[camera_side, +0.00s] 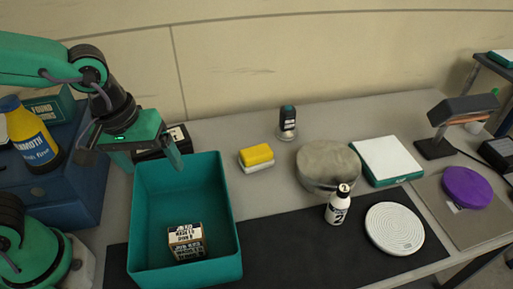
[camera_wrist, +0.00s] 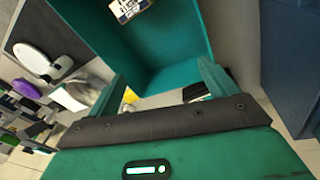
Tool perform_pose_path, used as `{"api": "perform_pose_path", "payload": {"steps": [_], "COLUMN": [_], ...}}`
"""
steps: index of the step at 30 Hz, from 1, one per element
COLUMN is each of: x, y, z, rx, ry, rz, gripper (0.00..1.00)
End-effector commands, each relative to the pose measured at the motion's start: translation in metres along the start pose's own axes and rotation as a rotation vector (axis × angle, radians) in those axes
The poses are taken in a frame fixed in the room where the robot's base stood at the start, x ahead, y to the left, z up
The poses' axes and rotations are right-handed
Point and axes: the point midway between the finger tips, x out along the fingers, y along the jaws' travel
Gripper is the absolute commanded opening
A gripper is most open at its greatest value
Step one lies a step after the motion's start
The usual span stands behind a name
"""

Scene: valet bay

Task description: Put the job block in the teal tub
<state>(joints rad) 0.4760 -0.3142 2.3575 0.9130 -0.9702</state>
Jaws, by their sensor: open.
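The job block (camera_side: 187,241), a small block with printed lettering on its faces, lies inside the teal tub (camera_side: 233,262) on its floor, toward the front. It also shows at the top edge of the wrist view (camera_wrist: 128,8), partly cut off. The teal tub is open at the top and fills the middle of the wrist view (camera_wrist: 180,75). My gripper (camera_side: 150,163) is open and empty. It is above the tub's back rim, apart from the block. In the wrist view its two fingers (camera_wrist: 165,90) stand apart with nothing between them.
A yellow and white sponge (camera_side: 257,158) sits right of the tub. Further right are a round grey pad (camera_side: 328,165), a small white bottle (camera_side: 338,205) and a white ribbed disc (camera_side: 394,228). A dark box (camera_side: 150,150) stands behind the tub. A yellow-blue bottle (camera_side: 30,135) stands at left.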

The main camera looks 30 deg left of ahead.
Motion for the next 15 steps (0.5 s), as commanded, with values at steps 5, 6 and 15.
{"api": "perform_pose_path", "payload": {"steps": [5, 6, 15], "x": [-0.022, -0.026, -0.055], "y": [-0.031, -0.038, -0.088], "z": [-0.023, -0.027, -0.045], "rx": [0.127, 0.158, 0.384], "ry": [0.084, 0.104, 0.263], "rz": [0.046, 0.051, 0.04], "gripper": [0.85, 0.85, 0.85]}}
